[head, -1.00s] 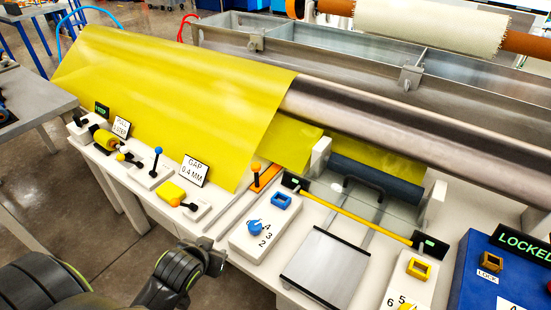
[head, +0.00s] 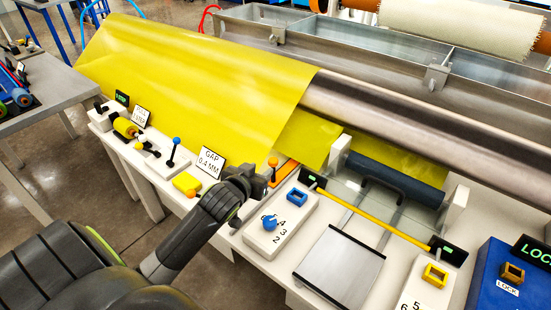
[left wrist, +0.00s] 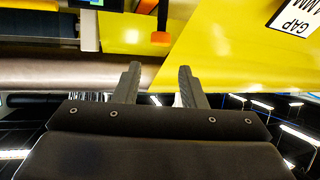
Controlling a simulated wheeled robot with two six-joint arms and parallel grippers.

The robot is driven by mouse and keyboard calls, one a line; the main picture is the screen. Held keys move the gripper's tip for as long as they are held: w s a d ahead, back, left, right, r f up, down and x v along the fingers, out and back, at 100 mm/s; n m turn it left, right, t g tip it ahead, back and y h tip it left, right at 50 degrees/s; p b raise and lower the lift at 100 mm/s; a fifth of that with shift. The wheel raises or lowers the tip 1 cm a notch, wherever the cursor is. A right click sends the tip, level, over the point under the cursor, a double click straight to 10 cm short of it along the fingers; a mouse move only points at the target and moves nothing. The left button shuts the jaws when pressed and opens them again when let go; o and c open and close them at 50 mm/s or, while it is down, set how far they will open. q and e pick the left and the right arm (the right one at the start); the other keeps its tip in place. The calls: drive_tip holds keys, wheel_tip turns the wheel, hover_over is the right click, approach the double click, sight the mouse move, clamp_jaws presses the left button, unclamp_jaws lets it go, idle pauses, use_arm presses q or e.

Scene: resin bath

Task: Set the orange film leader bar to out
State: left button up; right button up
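The orange film leader bar (head: 286,172) shows as a flat orange strip by the yellow film's lower edge. A small handle with an orange knob (head: 273,161) stands at it; my left gripper covers its lower part and part of the bar. In the left wrist view the orange knob (left wrist: 160,39) hangs on a dark stem, ahead of my fingers and apart from them. My left gripper (head: 261,183) is just in front of the handle, fingers spread and empty in the left wrist view (left wrist: 158,78). My right gripper is not in view.
A GAP 0.4 MM sign (head: 210,162) and a yellow block (head: 187,183) stand left of my gripper. A numbered panel with a blue knob (head: 270,224) is close on its right. Yellow film (head: 200,75) hangs behind, beside a metal roller (head: 400,120).

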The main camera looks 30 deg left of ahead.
sight(273, 160)
use_arm(q)
drive_tip(key=x, duration=1.2)
drive_tip(key=shift+w+f+b, duration=0.25)
drive_tip(key=shift+b, duration=0.1)
clamp_jaws()
